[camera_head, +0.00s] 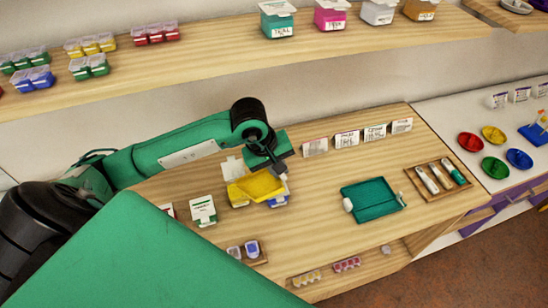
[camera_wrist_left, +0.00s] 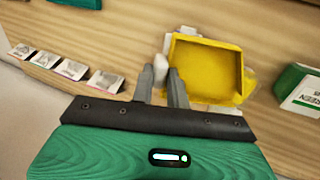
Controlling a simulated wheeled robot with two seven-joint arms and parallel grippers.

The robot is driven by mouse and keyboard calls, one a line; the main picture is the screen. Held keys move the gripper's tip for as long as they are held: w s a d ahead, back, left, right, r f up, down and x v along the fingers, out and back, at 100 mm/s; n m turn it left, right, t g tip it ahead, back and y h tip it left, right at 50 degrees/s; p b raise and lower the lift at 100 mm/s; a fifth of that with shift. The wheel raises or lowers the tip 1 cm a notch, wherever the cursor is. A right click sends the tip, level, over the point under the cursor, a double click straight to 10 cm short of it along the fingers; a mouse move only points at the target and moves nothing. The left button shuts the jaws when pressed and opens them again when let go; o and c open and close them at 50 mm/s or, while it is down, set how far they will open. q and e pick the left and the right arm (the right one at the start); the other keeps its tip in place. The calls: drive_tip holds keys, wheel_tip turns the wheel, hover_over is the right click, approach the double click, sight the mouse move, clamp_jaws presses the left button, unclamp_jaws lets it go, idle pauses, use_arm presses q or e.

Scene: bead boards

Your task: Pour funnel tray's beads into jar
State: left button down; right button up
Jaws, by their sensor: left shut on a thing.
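A yellow funnel tray (camera_head: 258,184) is held in the air by my left gripper (camera_head: 276,170), which is shut on it. In the left wrist view the tray (camera_wrist_left: 205,70) lies to the right of the fingers (camera_wrist_left: 165,85), with a white knob between them. I cannot make out beads in the tray. A yellow jar (camera_head: 236,198) with its white lid raised stands under and left of the tray, largely hidden by it. My right gripper is not in view.
A green jar (camera_head: 203,210) stands to the left. A teal tray (camera_head: 371,196) lies to the right, beside a wooden tray (camera_head: 432,190) of tubes. Several label cards (camera_head: 347,139) stand at the back. The bench between the yellow and teal trays is clear.

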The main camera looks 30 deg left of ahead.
use_arm(q)
drive_tip(key=shift+w+d+f+g+y+p, duration=0.3)
drive_tip(key=shift+w+d+g+y+p, duration=0.2)
drive_tip(key=shift+p, duration=0.75)
drive_tip(key=shift+w+d+r+g+y+p, duration=0.25)
drive_tip(key=shift+w+r+g+y+p, duration=0.1)
drive_tip(key=shift+r+p, duration=0.15)
drive_tip(key=shift+w+d+r+g+y+p, duration=0.25)
drive_tip(key=shift+r+g+p, duration=0.15)
drive_tip(key=shift+r, duration=0.2)
